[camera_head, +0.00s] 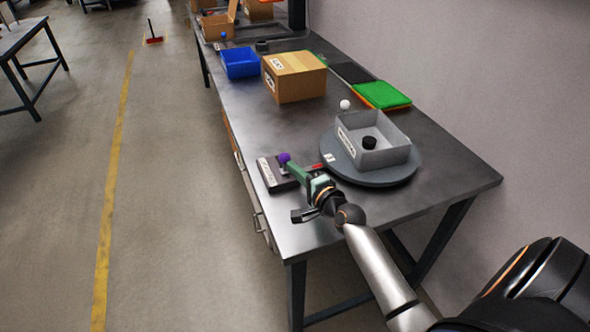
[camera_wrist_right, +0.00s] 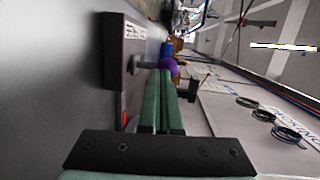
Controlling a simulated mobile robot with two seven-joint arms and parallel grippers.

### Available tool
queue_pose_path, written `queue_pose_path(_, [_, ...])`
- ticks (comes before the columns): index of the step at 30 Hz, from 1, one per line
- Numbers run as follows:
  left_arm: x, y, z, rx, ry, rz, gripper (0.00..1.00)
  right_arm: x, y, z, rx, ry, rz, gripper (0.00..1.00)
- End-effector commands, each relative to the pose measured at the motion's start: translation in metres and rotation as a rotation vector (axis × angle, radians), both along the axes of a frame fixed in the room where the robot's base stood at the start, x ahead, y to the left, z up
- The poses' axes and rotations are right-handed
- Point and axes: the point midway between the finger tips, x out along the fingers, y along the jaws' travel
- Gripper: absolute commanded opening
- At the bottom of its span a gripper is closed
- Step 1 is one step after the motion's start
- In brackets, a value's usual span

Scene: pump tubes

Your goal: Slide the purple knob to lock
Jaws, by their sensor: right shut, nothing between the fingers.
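The purple knob (camera_head: 284,158) sits on a dark lock box (camera_head: 268,174) near the left edge of the table. It also shows in the right wrist view (camera_wrist_right: 169,66), just beyond my fingertips, on a grey stem from the box (camera_wrist_right: 124,65). My right gripper (camera_head: 293,168) has green fingers, shut and empty, with the tips right beside the knob. I cannot tell whether they touch it. A red mark (camera_wrist_right: 124,117) shows on the near end of the box in the right wrist view. My left gripper is not in view.
A round grey turntable (camera_head: 378,176) with a grey bin (camera_head: 388,158) holding a black cylinder stands right of the box. A cardboard box (camera_head: 294,77), a blue bin (camera_head: 240,63) and green trays (camera_head: 382,95) stand farther back. The table's middle is clear.

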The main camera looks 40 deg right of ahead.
Motion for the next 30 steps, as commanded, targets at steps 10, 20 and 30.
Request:
queue_pose_path(10, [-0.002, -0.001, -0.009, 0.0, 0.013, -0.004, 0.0, 0.044, -0.011, 0.0, 0.0, -0.003, 0.0, 0.0])
queue_pose_path(20, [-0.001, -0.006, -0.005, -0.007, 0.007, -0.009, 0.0, 0.049, -0.012, 0.002, -0.001, -0.003, -0.001, 0.0])
queue_pose_path(30, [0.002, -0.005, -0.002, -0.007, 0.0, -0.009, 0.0, 0.049, -0.008, 0.0, -0.001, -0.003, 0.001, 0.0])
